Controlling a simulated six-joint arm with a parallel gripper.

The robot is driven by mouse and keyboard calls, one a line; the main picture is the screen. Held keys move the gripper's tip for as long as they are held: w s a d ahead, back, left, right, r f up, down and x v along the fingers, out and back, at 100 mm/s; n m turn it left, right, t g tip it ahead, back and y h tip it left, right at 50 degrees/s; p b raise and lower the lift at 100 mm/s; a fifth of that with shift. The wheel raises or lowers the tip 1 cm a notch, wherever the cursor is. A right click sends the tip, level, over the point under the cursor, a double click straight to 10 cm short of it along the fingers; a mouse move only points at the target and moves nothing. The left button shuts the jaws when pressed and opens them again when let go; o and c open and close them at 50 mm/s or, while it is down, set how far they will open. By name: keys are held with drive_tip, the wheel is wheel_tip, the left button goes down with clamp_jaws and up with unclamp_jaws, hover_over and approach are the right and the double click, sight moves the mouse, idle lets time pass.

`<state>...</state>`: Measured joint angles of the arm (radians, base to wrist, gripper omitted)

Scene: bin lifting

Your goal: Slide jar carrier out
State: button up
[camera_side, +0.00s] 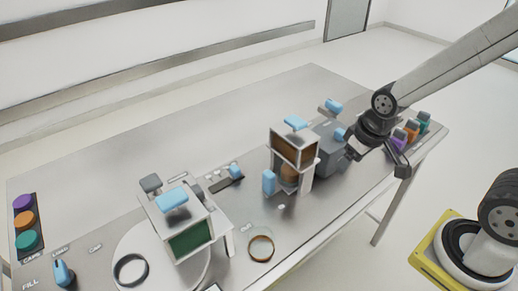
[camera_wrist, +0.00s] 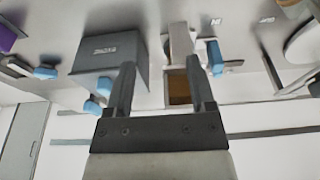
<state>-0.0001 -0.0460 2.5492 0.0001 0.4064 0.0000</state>
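My gripper (camera_side: 377,160) is at the right part of the table, beside the grey box. In the wrist view its two dark fingers (camera_wrist: 163,72) are spread apart with nothing held between them. A brown jar (camera_side: 289,173) stands low inside a white-framed station with a brown hopper (camera_side: 295,151). I cannot tell which part is the jar carrier; a blue handle (camera_side: 269,181) at the station's left foot may belong to it. The station's frame (camera_wrist: 181,42) and a blue handle (camera_wrist: 215,57) show beyond the right finger in the wrist view.
A grey box (camera_side: 329,148) with blue knobs stands right of the station; it shows in the wrist view (camera_wrist: 107,52). A white machine with a green window (camera_side: 190,240) is at front left. Coloured caps (camera_side: 24,220) sit left. The table's back (camera_side: 180,130) is clear.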

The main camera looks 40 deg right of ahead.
drive_tip(key=w+v, duration=0.2)
drive_tip(key=v, duration=0.7)
drive_tip(key=g, duration=0.3)
hover_over(269, 173)
wheel_tip(269, 173, down, 13)
drive_tip(key=shift+f, duration=0.2)
idle(0.6)
drive_tip(key=shift+f, duration=0.15)
drive_tip(key=shift+f, duration=3.75)
clamp_jaws()
